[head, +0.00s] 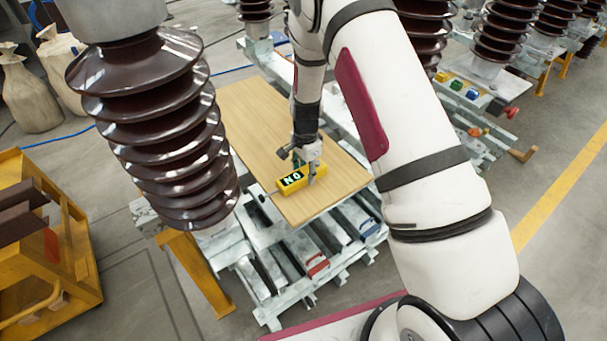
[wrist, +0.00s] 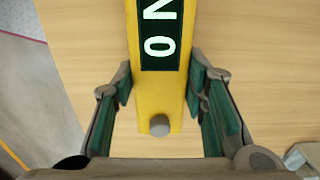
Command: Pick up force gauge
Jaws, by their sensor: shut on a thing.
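The force gauge (head: 292,180) is a yellow bar with a dark display reading "0 N" and a thin rod at one end. It is at the wooden board (head: 258,128), near its front edge. My gripper (head: 305,167) comes down over the gauge from above. In the wrist view the gauge (wrist: 160,100) lies between the two green-padded fingers, and the gripper is shut on its sides. A grey round knob shows at its near end. I cannot tell whether the gauge touches the board. Its far end is cut off in the wrist view.
A tall brown ribbed insulator (head: 155,125) stands close left of the board. A yellow steel cart (head: 45,240) is at lower left. More insulators (head: 508,40) stand behind at right. A metal frame (head: 290,250) lies under the board. The board's middle is bare.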

